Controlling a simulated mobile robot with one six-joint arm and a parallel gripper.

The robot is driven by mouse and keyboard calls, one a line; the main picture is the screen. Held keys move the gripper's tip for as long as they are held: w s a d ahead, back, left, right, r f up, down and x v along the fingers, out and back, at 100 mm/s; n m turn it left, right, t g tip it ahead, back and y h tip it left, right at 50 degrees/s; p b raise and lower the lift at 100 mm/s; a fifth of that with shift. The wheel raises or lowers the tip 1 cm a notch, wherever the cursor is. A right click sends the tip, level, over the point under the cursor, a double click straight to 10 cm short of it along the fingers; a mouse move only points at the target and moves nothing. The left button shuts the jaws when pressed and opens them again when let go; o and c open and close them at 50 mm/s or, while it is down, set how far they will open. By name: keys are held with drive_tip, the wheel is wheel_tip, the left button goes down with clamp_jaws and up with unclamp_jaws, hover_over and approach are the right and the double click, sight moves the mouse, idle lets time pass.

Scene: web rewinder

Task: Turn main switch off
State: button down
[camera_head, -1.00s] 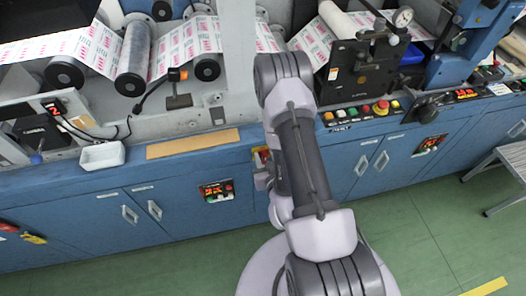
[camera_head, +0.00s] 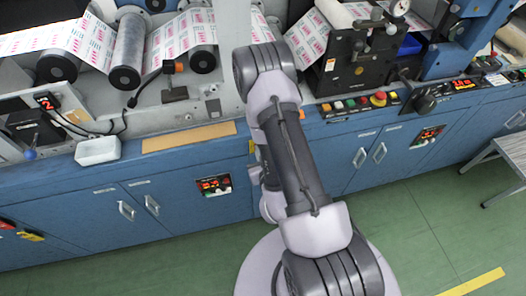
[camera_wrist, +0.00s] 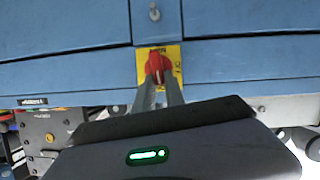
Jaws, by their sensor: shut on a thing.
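The main switch (camera_wrist: 158,65) is a red rotary handle on a yellow plate (camera_wrist: 174,52) on the blue cabinet front, in the wrist view. My gripper (camera_wrist: 159,80) has its two grey fingers closed on the red handle from either side. The handle's grip appears in line with the fingers, and its exact angle is hard to tell. In the head view my arm covers the gripper and nearly all of the switch.
The blue cabinet (camera_head: 90,228) runs across the view below the printed web and rollers (camera_head: 128,50). A control panel with several buttons (camera_head: 379,98) lies right of my arm. A grey stool (camera_head: 512,150) stands at right on open green floor.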

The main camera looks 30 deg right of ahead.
drive_tip(key=shift+w+a+f+n+t+h+b, duration=0.15)
drive_tip(key=shift+a+f+n+h+b, duration=0.25)
drive_tip(key=shift+n+h+b, duration=1.25)
drive_tip(key=shift+w+a+f+n+t+h+b, duration=0.1)
drive_tip(key=shift+a+f+n+t+h+b, duration=0.5)
drive_tip(key=shift+n, duration=1.9)
drive_tip(key=shift+w+a+f+n+g+h+b, duration=0.1)
drive_tip(key=shift+f+n+g+h+b, duration=0.1)
drive_tip(key=shift+n+h+b, duration=1.4)
drive_tip(key=shift+n+y, duration=0.35)
drive_tip(key=shift+n, duration=0.2)
drive_tip(key=c, duration=1.4)
unclamp_jaws()
drive_tip(key=shift+d, duration=0.1)
drive_tip(key=shift+f, duration=0.1)
